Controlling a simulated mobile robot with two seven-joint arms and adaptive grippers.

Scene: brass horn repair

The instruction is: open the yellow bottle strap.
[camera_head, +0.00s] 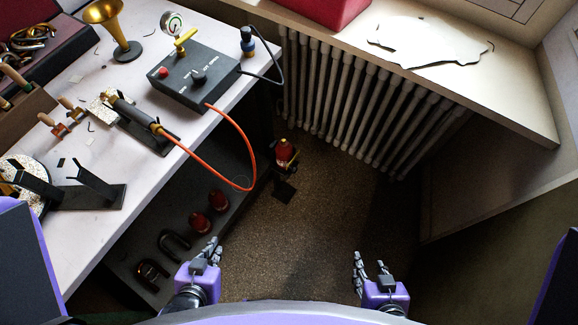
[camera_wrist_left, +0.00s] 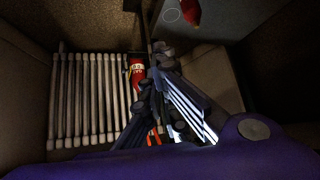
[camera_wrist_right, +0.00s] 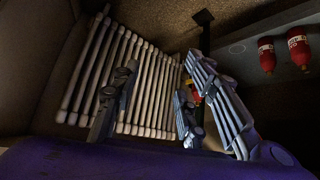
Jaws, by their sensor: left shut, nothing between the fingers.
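A red bottle (camera_head: 284,150) with yellow parts stands in a dark holder at the end of the bench, near the radiator. A yellow strap (camera_head: 292,164) appears around it, too small to tell if its closure is fastened. The bottle also shows in the left wrist view (camera_wrist_left: 137,76), just beyond the fingers. In the right wrist view it is mostly hidden behind the fingers. My left gripper (camera_head: 212,246) is shut and empty, below and left of the bottle in the head view, apart from it. My right gripper (camera_head: 370,264) is open and empty, further right over the floor.
The white workbench (camera_head: 95,240) on the left holds a black control box (camera_head: 195,78), a torch-like tool and a brass horn (camera_head: 110,30). An orange cable (camera_head: 228,125) hangs over its edge. Two red bottles (camera_head: 218,199) sit on the lower shelf. The radiator (camera_head: 350,100) stands behind clear floor.

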